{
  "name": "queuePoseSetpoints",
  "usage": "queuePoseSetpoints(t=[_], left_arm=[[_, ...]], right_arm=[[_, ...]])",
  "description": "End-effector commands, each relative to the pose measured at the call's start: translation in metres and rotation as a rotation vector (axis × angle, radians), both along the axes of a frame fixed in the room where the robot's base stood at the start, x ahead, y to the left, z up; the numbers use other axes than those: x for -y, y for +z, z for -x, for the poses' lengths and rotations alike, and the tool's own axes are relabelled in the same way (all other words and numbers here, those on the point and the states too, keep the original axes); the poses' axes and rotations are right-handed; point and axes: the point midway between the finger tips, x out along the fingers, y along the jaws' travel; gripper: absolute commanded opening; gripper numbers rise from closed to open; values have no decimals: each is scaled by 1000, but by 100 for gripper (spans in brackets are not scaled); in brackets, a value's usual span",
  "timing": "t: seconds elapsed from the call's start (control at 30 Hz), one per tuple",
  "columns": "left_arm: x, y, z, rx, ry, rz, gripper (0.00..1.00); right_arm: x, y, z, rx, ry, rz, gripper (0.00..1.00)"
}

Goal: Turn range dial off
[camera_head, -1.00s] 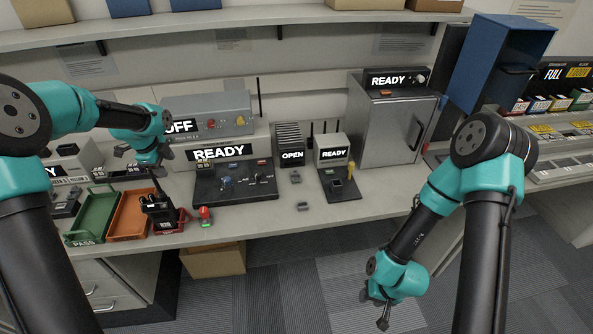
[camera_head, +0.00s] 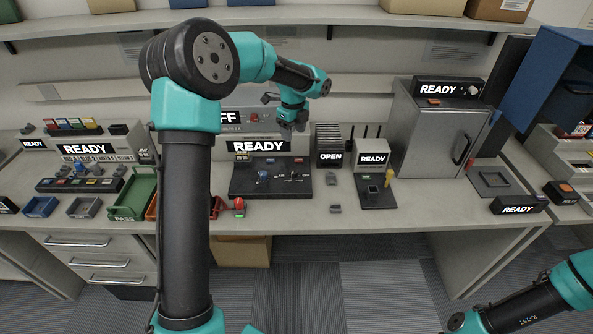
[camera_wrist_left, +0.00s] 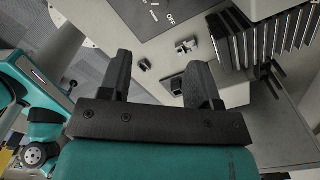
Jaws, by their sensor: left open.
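The black control panel (camera_head: 272,188) lies on the bench in front of a READY display (camera_head: 258,147). A blue knob (camera_head: 263,177), possibly the range dial, stands on its left half, with small switches on its right half. Its setting is too small to read. My left gripper (camera_head: 292,126) is raised behind and right of the knob, apart from it, open and empty. In the left wrist view its two fingers (camera_wrist_left: 158,82) are spread, and a panel corner with an OFF label (camera_wrist_left: 170,18) shows above. My right arm enters at lower right; its gripper is out of frame.
Small grey blocks (camera_head: 335,209) lie right of the panel. A finned OPEN unit (camera_head: 329,145) and a smaller READY unit (camera_head: 373,158) stand to the right. A green PASS tray (camera_head: 133,195) is left.

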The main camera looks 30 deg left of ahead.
Motion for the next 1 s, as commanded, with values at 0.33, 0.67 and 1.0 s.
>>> queuePoseSetpoints(t=[0.33,0.67,1.0], left_arm=[[0,-38,0,-3,0,0,57],[0,-94,1,-4,0,0,57],[0,-150,1,-2,0,1,57]], right_arm=[[0,0,0,0,-1,0,43],[0,0,0,0,-1,0,43],[0,0,0,0,-1,0,43]])
